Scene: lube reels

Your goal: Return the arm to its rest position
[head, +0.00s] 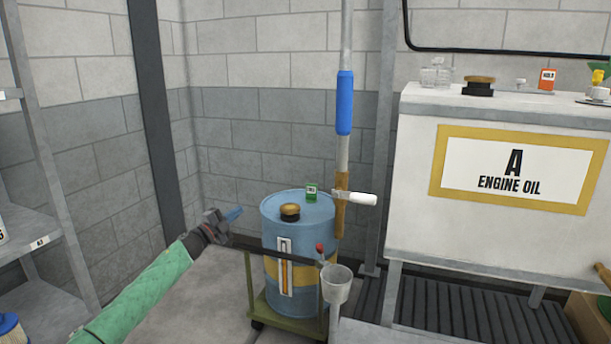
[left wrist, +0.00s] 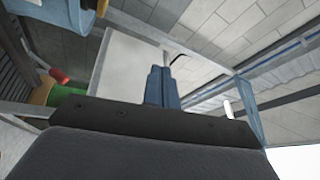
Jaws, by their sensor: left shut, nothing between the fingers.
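My left arm, in a green sleeve, reaches in from the lower left of the head view. Its gripper (head: 234,214) is shut and empty, left of a blue drum (head: 290,228) and apart from it. In the left wrist view the blue fingers (left wrist: 162,88) are together with nothing between them. My right gripper is in neither view.
The drum, with a yellow band, stands on a green wheeled cart (head: 290,312). A grey cup (head: 337,284) is in front of it. A white tank (head: 490,190) labelled "A ENGINE OIL" stands at right. A metal shelf (head: 30,245) is at left.

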